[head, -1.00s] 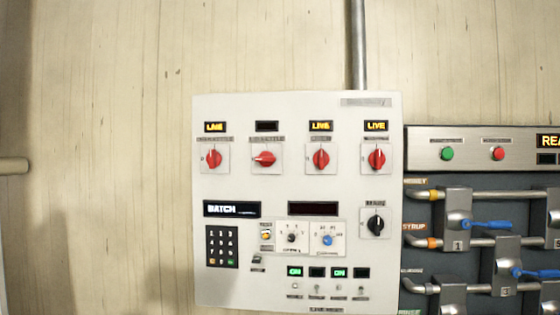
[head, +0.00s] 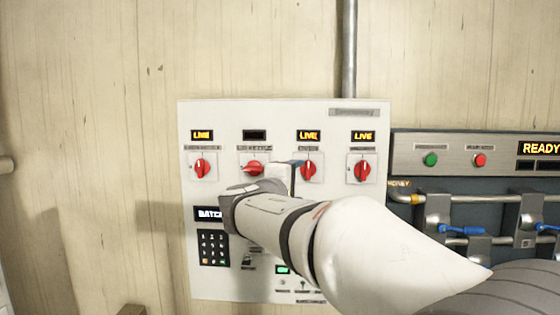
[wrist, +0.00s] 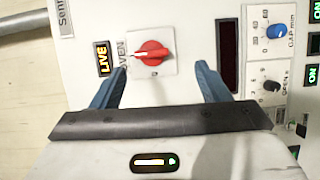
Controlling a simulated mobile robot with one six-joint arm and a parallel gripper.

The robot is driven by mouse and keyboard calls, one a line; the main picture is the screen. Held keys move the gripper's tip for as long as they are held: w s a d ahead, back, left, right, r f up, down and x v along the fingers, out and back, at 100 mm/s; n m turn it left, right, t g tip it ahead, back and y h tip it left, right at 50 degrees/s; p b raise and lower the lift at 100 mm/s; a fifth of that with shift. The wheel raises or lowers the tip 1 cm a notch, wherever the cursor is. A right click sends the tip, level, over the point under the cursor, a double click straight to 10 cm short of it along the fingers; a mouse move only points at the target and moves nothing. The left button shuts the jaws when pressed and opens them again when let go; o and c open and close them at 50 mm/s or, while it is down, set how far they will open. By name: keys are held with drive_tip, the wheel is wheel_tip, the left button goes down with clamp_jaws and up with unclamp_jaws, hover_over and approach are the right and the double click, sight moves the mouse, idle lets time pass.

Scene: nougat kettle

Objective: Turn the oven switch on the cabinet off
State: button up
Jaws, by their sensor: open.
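The oven switch (head: 308,169) is a red rotary knob on a white plate, third in the cabinet's top row. Its handle stands upright and the display above it (head: 308,135) reads LIVE. In the wrist view the knob (wrist: 152,53) lies just beyond my fingertips, beside the label OVEN, with its handle pointing towards the LIVE display (wrist: 103,58). My gripper (wrist: 160,68) is open, its blue fingers spread to either side of the knob and not seen touching it. In the head view my gripper (head: 290,172) is in front of the cabinet, partly hidden by my arm.
The cabinet (head: 350,220) has other red knobs: left (head: 201,168) and right (head: 362,169) are upright with LIVE displays; the second (head: 253,168) lies sideways under a dark display. A keypad (head: 213,247) is lower left. Valves and pipes (head: 440,215) stand to the right.

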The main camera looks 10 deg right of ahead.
sight(307, 172)
drive_tip(key=p+x, duration=0.1)
drive_tip(key=x, duration=0.1)
drive_tip(key=r+p+x, duration=0.1)
drive_tip(key=x, duration=0.1)
drive_tip(key=p+x, duration=0.1)
drive_tip(key=x, duration=0.2)
drive_tip(key=shift+w+a+r, duration=0.15)
drive_tip(key=shift+w+r, duration=0.1)
drive_tip(key=shift+r, duration=0.05)
drive_tip(key=shift+w+f+t, duration=0.1)
drive_tip(key=shift+w+t, duration=0.2)
drive_tip(key=shift+c, duration=0.2)
drive_tip(key=shift+f, duration=0.1)
drive_tip(key=c, duration=0.9)
